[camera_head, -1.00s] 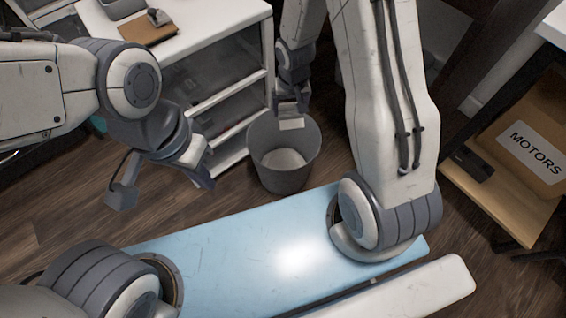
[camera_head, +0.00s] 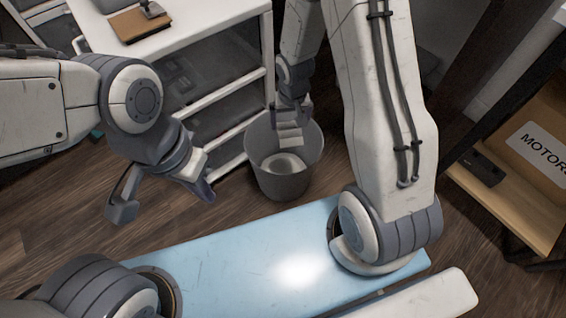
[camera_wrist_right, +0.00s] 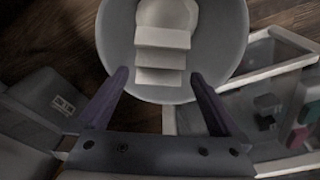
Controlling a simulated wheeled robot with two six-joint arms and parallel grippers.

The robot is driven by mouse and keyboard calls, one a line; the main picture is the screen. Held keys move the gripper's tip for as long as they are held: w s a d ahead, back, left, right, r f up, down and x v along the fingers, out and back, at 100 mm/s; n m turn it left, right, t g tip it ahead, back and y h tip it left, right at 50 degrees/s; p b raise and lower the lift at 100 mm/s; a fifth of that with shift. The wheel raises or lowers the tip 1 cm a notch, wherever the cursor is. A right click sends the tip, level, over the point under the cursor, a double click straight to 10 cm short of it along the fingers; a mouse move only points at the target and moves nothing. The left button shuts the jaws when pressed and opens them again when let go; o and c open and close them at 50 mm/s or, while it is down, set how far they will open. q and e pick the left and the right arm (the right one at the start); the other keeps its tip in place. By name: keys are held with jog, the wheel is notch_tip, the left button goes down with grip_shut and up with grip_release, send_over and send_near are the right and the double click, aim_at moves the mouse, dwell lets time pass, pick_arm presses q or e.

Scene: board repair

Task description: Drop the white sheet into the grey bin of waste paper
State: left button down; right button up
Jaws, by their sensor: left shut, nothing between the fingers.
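The grey bin (camera_head: 282,183) stands on the floor beside the white drawer unit, with something pale and rounded inside. The white sheet (camera_head: 289,135) shows as stepped, folded-looking panels at the bin's mouth, just below my right gripper (camera_head: 290,112). In the right wrist view my right gripper (camera_wrist_right: 157,78) has its fingers wide apart over the rim of the bin (camera_wrist_right: 233,50). The sheet (camera_wrist_right: 161,57) lies beyond the fingertips, within the bin's outline, with gaps to both fingers. Its exact height is unclear. My left gripper (camera_head: 206,190) is shut and empty, left of the bin.
The white drawer unit (camera_head: 200,35) stands behind and left of the bin, with a brown clipboard-like item (camera_head: 140,22) on top. A box labelled MOTORS (camera_head: 545,125) sits on a wooden shelf at right. Wooden floor (camera_head: 60,225) is open at left.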

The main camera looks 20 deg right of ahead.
notch_tip(320, 180, up, 10)
jog(key=s+p, duration=0.1)
jog(key=p, duration=0.5)
jog(key=shift+s+a+r, duration=0.15)
jog(key=shift+s+r, duration=0.05)
jog(key=shift+s, duration=0.05)
jog(key=s+a+r+n+p, duration=0.1)
jog(key=s+a+r+n, duration=0.3)
jog(key=s+a+r, duration=0.55)
jog(key=s+a+r+n+g+y+p, duration=0.1)
jog(key=s+a+r+n, duration=0.1)
jog(key=s+r+n, duration=0.3)
jog(key=s+a+r+g, duration=0.1)
jog(key=s+a+r, duration=0.15)
jog(key=s, duration=0.55)
notch_tip(320, 180, up, 38)
jog(key=p, duration=3.8)
jog(key=shift+w+d+r, duration=0.15)
jog(key=shift+w, duration=0.15)
